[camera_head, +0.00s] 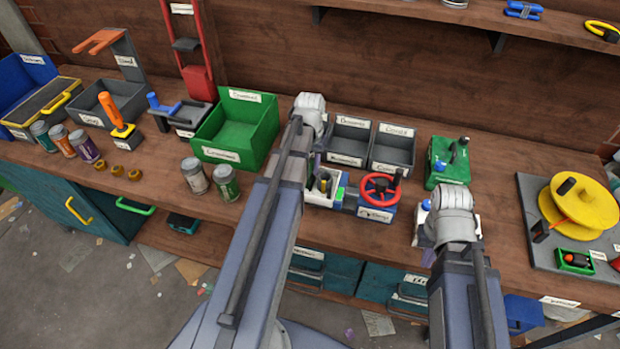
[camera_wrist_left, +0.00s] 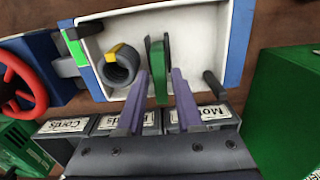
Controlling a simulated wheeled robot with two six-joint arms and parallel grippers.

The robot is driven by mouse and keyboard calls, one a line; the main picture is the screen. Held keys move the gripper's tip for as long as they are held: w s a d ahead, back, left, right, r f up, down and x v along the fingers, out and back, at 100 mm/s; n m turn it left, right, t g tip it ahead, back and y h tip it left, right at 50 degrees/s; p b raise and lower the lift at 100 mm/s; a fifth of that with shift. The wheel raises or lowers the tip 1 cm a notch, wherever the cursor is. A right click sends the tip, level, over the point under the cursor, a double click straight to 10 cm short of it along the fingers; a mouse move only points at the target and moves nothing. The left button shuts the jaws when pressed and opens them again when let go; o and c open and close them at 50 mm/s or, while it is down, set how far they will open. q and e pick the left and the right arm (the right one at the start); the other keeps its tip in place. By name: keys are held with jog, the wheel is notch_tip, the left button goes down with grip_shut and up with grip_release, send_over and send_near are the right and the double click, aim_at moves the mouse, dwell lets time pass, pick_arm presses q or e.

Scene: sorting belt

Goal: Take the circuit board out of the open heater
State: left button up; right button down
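The open heater (camera_head: 320,200) is a small white box with blue ends on the bench, partly hidden by my left arm in the head view. In the left wrist view, the heater (camera_wrist_left: 200,20) holds a dark coil with a yellow piece (camera_wrist_left: 120,65) and the green circuit board (camera_wrist_left: 159,85), standing on edge. My left gripper (camera_wrist_left: 160,72) is open over the heater, its two purple fingers on either side of the board, with gaps visible. My right gripper (camera_head: 428,257) hangs near the bench's front edge, mostly hidden by its own wrist; its opening cannot be told.
A red-wheeled blue device (camera_head: 377,195) stands right of the heater. Labelled dark bins (camera_head: 391,148) and a large green bin (camera_head: 235,125) stand behind and left. A green device (camera_head: 447,160) is behind my right gripper. Two cans (camera_head: 226,184) stand at the front left.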

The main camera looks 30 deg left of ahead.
aim_at(310, 168)
pick_arm(q)
grip_shut()
jog(key=shift+r, duration=0.1)
dwell(0.5)
notch_tip(310, 168, up, 10)
jog(key=p, duration=1)
